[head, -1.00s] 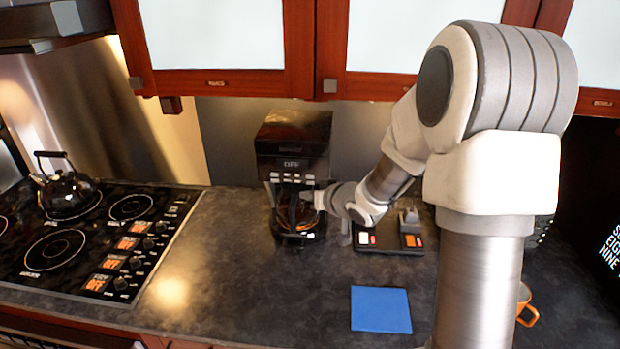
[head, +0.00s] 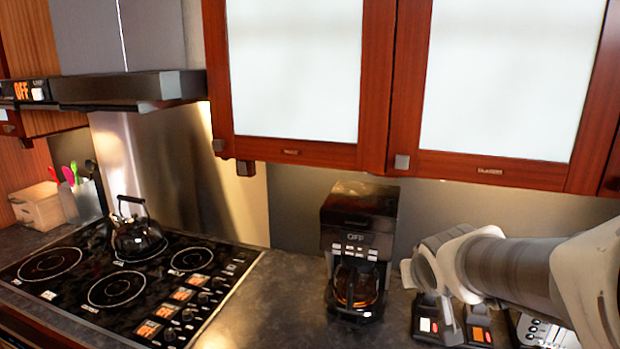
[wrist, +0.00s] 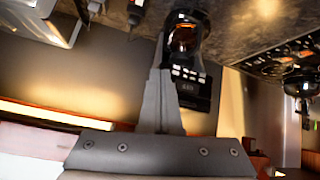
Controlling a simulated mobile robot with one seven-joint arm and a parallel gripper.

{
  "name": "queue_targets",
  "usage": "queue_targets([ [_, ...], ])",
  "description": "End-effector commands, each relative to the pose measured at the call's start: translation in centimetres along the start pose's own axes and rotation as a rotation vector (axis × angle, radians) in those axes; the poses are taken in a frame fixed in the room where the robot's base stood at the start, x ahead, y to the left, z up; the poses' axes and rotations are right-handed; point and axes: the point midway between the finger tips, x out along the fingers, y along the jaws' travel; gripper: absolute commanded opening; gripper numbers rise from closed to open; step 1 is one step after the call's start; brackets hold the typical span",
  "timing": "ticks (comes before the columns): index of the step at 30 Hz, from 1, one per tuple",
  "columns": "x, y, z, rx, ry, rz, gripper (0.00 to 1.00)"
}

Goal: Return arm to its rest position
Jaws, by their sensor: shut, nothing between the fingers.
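My arm reaches in from the right edge of the head view, with its wrist end over the counter just right of the coffee maker (head: 357,245). My gripper (wrist: 162,72) shows in the wrist view as grey fingers close together, shut and empty. The coffee maker also shows upside down in the wrist view (wrist: 190,88), beyond the fingers. In the head view the fingers are only partly visible.
A black stove (head: 125,285) with a kettle (head: 135,235) is at the left. A dark device with coloured buttons (head: 478,335) sits below my wrist. Red-framed cabinets (head: 295,155) hang above the counter. Bare counter (head: 285,300) lies between stove and coffee maker.

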Motion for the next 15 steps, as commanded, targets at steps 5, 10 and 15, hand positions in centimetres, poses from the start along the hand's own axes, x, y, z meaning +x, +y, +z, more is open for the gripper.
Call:
queue_targets([
  [5,-4.6,-0.1,3.2,0.013,-0.08,0.008,0.0],
  [10,-8.5,-0.9,7.0,0.022,-0.168,-0.027,0.0],
  [15,-11.8,-2.1,10.7,0.018,-0.247,-0.089,0.0],
])
